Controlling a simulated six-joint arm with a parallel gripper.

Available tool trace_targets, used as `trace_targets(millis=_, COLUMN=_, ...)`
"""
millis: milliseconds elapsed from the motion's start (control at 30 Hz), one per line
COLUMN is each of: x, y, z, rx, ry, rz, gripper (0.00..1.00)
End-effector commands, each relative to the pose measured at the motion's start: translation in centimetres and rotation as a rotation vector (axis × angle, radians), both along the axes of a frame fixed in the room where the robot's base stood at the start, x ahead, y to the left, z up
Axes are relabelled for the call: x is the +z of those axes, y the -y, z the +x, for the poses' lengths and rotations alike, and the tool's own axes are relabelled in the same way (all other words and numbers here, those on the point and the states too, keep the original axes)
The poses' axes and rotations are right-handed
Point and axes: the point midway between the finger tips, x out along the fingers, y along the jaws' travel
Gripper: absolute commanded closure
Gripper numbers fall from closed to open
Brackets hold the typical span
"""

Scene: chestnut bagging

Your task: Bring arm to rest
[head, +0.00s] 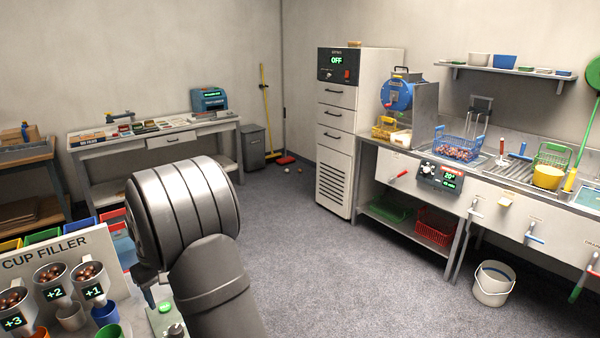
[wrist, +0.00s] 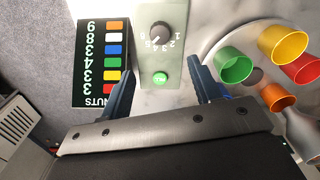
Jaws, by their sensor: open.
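My gripper (wrist: 161,58) is open in the wrist view, with two blue fingers apart and nothing between them. Its fingers lie over a pale control box (wrist: 158,85) with a dark dial and a green button. The wrist camera looks down on it, so the height above it is hard to tell. In the head view my grey arm (head: 200,230) reaches over the cup filler's table and hides most of the gripper. The cup filler (head: 60,255) stands at the lower left with chestnuts in its funnels.
Green (wrist: 234,65), yellow, red and orange cups stand right of my gripper on a round plate. A colour-number card (wrist: 101,60) lies to its left. A sink bench with a chestnut basket (head: 458,148) is at the right. The floor (head: 345,260) between is mostly clear; a white bucket (head: 492,285) stands there.

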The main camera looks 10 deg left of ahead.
Motion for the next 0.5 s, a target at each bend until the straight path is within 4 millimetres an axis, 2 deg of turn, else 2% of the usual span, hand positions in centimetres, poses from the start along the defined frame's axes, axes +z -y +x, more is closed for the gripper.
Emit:
trace_targets(millis=100, x=-2.6, y=0.1, z=-0.1, rx=0.000, ry=-0.003, rz=-0.003, gripper=0.43)
trace_targets(millis=500, x=-10.4, y=0.1, z=-0.1, rx=0.000, ry=-0.003, rz=-0.003, gripper=0.43)
